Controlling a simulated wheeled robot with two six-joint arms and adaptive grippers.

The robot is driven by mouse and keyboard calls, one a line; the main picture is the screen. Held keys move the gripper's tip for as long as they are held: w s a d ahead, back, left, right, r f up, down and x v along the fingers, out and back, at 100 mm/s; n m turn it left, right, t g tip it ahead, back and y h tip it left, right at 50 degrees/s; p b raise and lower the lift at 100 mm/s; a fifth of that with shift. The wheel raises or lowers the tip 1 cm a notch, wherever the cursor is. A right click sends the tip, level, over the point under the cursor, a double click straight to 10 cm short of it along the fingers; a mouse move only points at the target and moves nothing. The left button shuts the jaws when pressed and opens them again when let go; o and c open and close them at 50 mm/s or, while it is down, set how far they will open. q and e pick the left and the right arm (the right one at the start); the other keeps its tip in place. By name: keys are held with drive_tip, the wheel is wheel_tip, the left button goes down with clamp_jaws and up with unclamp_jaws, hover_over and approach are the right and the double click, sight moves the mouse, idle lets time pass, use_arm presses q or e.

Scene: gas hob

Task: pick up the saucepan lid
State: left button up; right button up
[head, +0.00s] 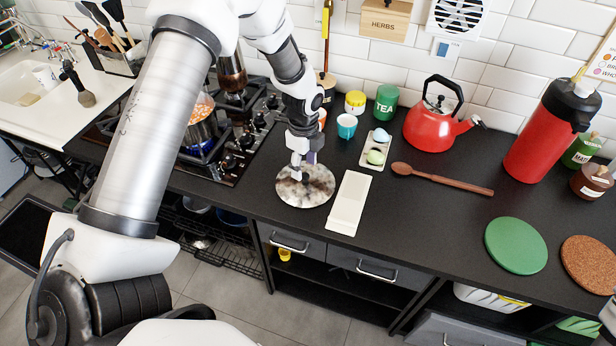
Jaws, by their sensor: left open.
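A round, mottled white, grey and brown disc (318,196) lies flat on the black counter, right of the hob. It appears to be the saucepan lid, but its knob cannot be made out clearly. My left gripper (302,172) points down over the middle of the disc. It is open, and its fingertips are close to the disc's surface; contact cannot be told. The gripper hides part of the disc's far side. An uncovered saucepan (203,131) with orange food stands on the hob over a blue flame, partly behind my left arm. My right gripper is out of view.
A white spoon rest or tray (348,205) lies just right of the disc. Beyond it are an egg tray (375,150), a blue cup (346,126), a red kettle (430,128) and a wooden spoon (445,180). The counter's front edge is close to the disc.

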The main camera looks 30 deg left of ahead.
sight(306, 176)
use_arm(q)
drive_tip(key=f, duration=0.2)
drive_tip(key=w+f+p, duration=0.1)
drive_tip(key=f, duration=0.2)
drive_tip(key=shift+w+a+f, duration=0.15)
drive_tip(key=shift+s+r, duration=0.2)
drive_tip(key=shift+c, duration=0.3)
clamp_jaws()
drive_tip(key=shift+r, duration=0.1)
